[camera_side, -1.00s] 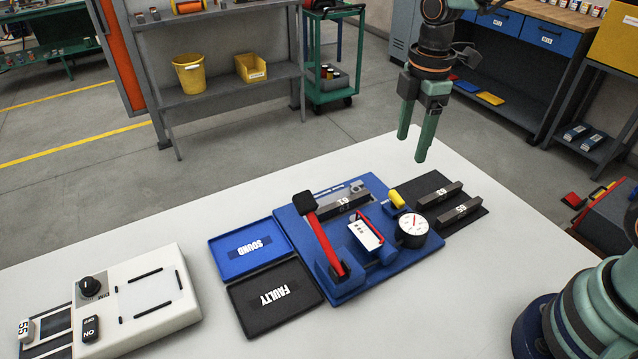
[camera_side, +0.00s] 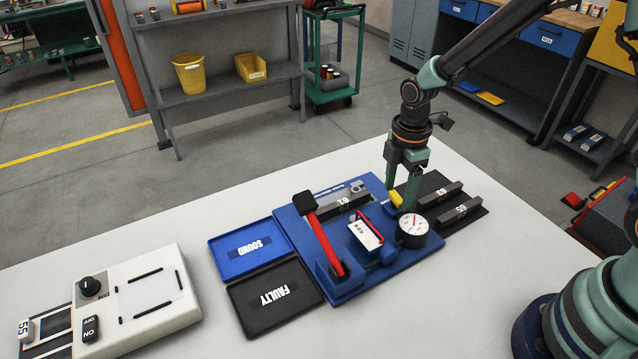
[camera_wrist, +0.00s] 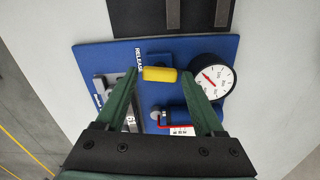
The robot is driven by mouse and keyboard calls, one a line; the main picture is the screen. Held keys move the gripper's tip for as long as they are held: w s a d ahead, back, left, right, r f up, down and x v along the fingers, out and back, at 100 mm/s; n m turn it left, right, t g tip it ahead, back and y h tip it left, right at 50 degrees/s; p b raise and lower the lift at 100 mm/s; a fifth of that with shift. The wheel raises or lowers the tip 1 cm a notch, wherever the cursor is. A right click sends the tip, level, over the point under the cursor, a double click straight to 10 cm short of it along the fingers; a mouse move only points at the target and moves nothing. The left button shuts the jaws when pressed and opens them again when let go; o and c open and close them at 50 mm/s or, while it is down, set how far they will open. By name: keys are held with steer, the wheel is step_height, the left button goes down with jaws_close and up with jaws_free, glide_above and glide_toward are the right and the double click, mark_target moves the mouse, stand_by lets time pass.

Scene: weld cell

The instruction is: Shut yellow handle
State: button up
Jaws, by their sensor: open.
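The yellow handle (camera_side: 397,199) is on the right part of the blue fixture (camera_side: 357,297), beside the round dial gauge (camera_side: 411,231). In the wrist view the yellow handle (camera_wrist: 160,74) lies crosswise near a "RELEASE" label. My gripper (camera_side: 402,208) is open, with its fingers pointing down at the handle. In the wrist view my gripper's fingertips (camera_wrist: 160,73) stand on either side of the handle, which shows between them. Whether either finger touches it I cannot tell. In the side view the fingers hide part of the handle.
A red lever with a black knob (camera_side: 305,202) stands up from the fixture's left side. A grey bar (camera_side: 343,205) marked 61 lies in the fixture. A dark mat with two grey bars (camera_side: 438,195) is at the right. Blue SOUND and black FAULTY trays (camera_side: 262,326) lie left.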

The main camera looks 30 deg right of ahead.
steer(key=shift+f, duration=0.2)
steer(key=c, duration=1.1)
